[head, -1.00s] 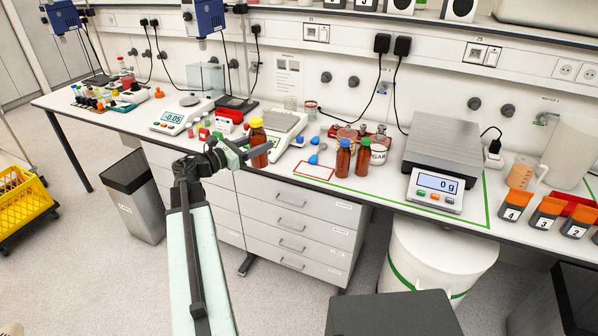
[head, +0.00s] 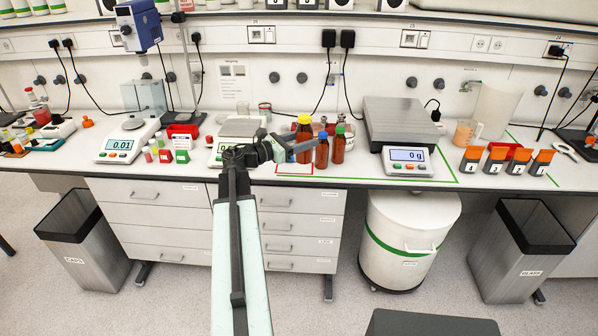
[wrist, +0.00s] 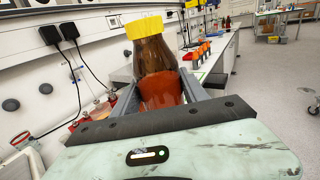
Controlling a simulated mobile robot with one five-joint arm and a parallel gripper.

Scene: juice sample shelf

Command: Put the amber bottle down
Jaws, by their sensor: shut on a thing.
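The amber bottle with a yellow cap (head: 304,130) is upright in my gripper (head: 296,150). It fills the space between the fingers in the wrist view (wrist: 158,72), where its cap is at the top. In the head view it appears just left of two other brown bottles, one with a blue cap (head: 322,152) and one with a green cap (head: 338,147). A red-outlined rectangle (head: 295,174) on the bench shows below my gripper, partly covered by it. I cannot tell how high the bottle's base is above the bench.
A large balance reading 0 g (head: 408,161) stands to the right on the bench (head: 350,176). A smaller balance is partly hidden behind my arm. Orange-topped numbered containers (head: 497,160) stand further right. A white drum (head: 408,235) is under the bench.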

